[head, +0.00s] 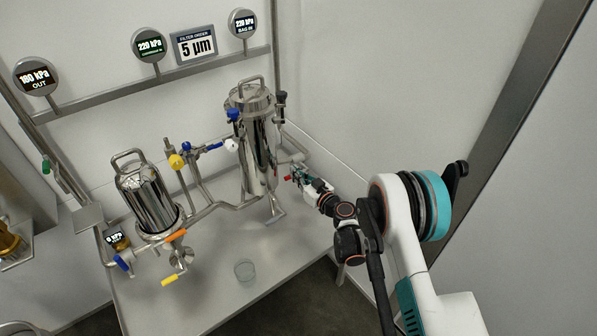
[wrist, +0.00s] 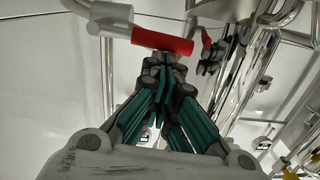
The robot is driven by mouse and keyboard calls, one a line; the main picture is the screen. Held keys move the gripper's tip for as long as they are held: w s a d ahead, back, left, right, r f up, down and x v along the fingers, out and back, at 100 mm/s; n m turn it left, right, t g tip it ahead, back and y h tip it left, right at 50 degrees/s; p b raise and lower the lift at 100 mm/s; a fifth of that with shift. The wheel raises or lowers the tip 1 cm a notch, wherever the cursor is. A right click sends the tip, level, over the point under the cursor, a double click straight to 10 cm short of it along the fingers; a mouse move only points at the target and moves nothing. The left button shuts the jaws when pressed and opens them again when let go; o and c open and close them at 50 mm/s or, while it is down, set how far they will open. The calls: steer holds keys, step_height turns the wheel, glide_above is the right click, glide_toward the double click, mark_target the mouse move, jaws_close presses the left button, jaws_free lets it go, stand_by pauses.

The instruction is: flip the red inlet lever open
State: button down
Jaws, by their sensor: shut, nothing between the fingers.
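The red inlet lever (wrist: 162,41) shows in the wrist view as a red sleeve on a grey metal fitting (wrist: 110,18). It lies nearly level across the picture, just beyond my fingertips. My gripper (wrist: 163,66) is shut and empty, with its tips close below the lever; I cannot tell whether they touch it. In the head view a small part of the red lever (head: 288,178) shows just left of my gripper (head: 295,174), at the right side of the tall steel filter housing (head: 258,150). My gripper hides part of the fitting there.
A shorter steel housing (head: 146,195) stands at left, with orange (head: 175,236), yellow (head: 169,281) and blue (head: 124,263) handles near it. A red patch (wrist: 206,40) in the wrist view looks like a reflection.

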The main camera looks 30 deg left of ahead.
steer(key=shift+s+f, duration=0.15)
steer(key=shift+f, duration=0.1)
stand_by(0.3)
